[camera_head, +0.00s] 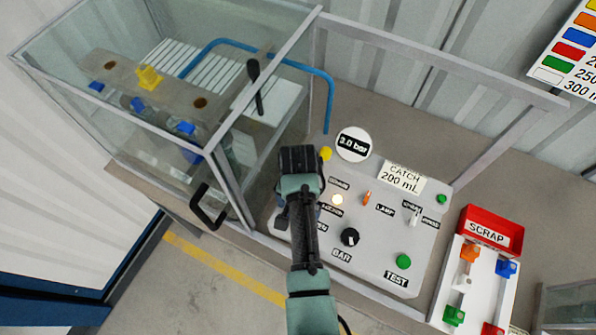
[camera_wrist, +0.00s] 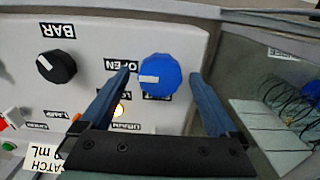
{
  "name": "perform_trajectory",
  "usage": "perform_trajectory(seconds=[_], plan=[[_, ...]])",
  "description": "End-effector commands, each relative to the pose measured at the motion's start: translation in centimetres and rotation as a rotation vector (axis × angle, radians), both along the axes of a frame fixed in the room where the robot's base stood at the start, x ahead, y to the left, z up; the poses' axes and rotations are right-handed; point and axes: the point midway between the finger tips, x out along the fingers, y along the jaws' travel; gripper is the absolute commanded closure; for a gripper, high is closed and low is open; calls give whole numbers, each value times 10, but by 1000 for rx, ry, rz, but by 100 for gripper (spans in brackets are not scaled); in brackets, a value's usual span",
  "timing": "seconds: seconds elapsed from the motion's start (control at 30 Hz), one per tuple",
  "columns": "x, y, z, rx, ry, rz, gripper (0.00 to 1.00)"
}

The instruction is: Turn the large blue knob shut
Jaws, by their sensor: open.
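The large blue knob (camera_wrist: 159,75) is on the pale control panel (camera_wrist: 95,20) in the wrist view. Its white mark lies on its left side, towards an upside-down OPEN label (camera_wrist: 119,66). A second label below the knob is partly hidden and hard to read. My gripper (camera_wrist: 162,78) is open, with one finger left and one finger right of the knob. In the head view my gripper (camera_head: 298,160) is over the panel's left part, and my arm hides most of the knob there.
A glass guard (camera_head: 228,150) with a black handle (camera_head: 208,207) stands close on the left. A red SCRAP bin (camera_head: 488,228) is at the right.

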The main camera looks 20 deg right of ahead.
Motion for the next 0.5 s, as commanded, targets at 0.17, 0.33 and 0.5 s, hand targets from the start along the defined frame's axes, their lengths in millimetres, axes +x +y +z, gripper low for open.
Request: perform_trajectory(seconds=[0.17, 0.33, 0.5], plan=[[0, 0, 0, 0, 0, 0, 13], [0, 0, 0, 0, 0, 0, 44], [0, 0, 1, -1, -1, 0, 74]])
